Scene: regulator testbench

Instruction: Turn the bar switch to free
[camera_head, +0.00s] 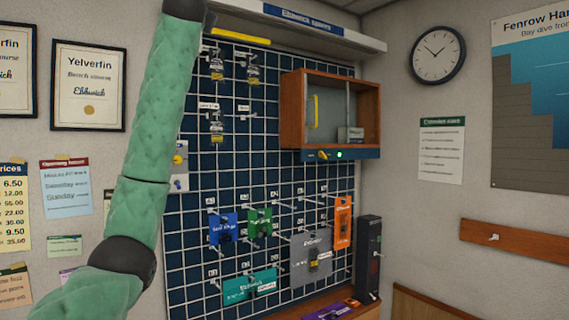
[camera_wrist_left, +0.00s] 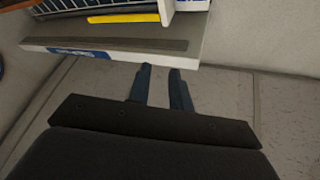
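I cannot read which control is the bar switch. A small yellow-handled switch (camera_head: 322,155) sits on the blue strip under the wooden wall cabinet (camera_head: 293,112), beside a lit green lamp (camera_head: 340,155). Another yellow knob (camera_head: 178,160) sits on a pale plate at the left edge of the pegboard, partly hidden by my left arm. My left gripper is above the head view. My right gripper is in neither view.
The blue pegboard (camera_head: 262,175) carries hooks with several hanging packs. The shelf (camera_head: 290,22) juts out above it. A dark upright box (camera_head: 368,258) stands at the bench's right.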

